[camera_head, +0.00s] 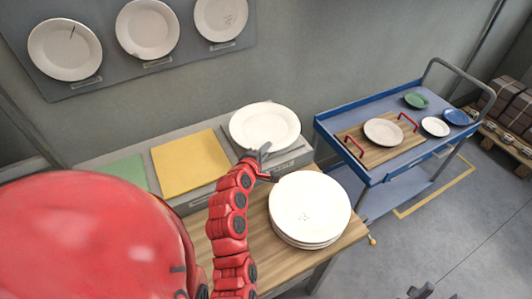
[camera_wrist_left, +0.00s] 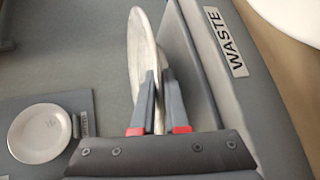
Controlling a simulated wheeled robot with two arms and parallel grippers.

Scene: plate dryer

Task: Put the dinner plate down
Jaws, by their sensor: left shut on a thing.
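My left gripper (camera_head: 262,163) is shut on the near rim of a white dinner plate (camera_head: 265,128). The plate is over the grey tray area to the right of the yellow mat. In the left wrist view the fingers (camera_wrist_left: 157,100) pinch the plate (camera_wrist_left: 138,50), seen nearly edge-on, beside a grey wall with a WASTE label (camera_wrist_left: 226,42). I cannot tell whether the plate touches the surface below. A stack of white plates (camera_head: 309,205) stands on the wooden table, right of the gripper. A dark piece (camera_head: 420,291) at the bottom edge may be my right gripper.
A yellow mat (camera_head: 190,162) and a green mat (camera_head: 126,172) lie to the left on the bench. Several plates hang on the wall board (camera_head: 110,75). A blue cart (camera_head: 345,115) at right carries a wooden tray with a plate (camera_head: 383,132) and small dishes.

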